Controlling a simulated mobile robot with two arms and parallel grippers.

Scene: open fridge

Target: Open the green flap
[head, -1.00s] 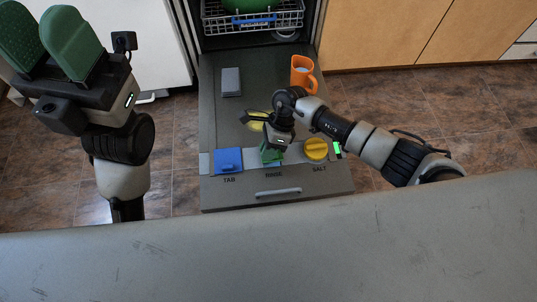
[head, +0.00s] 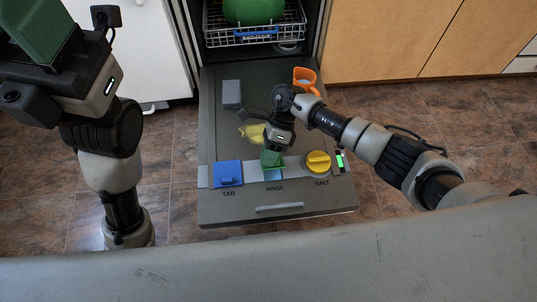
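The green flap belongs to the RINSE spot on the lowered door (head: 235,205), between a blue flap (head: 228,174) labelled TAB and a yellow cap (head: 319,162) labelled SALT. My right gripper (head: 272,159) points down at this spot. Its finger pads are green too, so I cannot clearly separate them from the flap, nor tell whether they grip it. A pale blue patch (head: 273,174) shows just below the green. My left gripper (head: 20,28) is raised at the upper left, partly cut off, its green pads apart and away from the door.
An orange mug (head: 304,80) and a grey block (head: 232,93) lie farther back on the door. A yellow item (head: 252,132) is partly hidden behind my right wrist. A rack (head: 255,34) holds a green round thing (head: 253,10). The door handle (head: 280,208) is in front.

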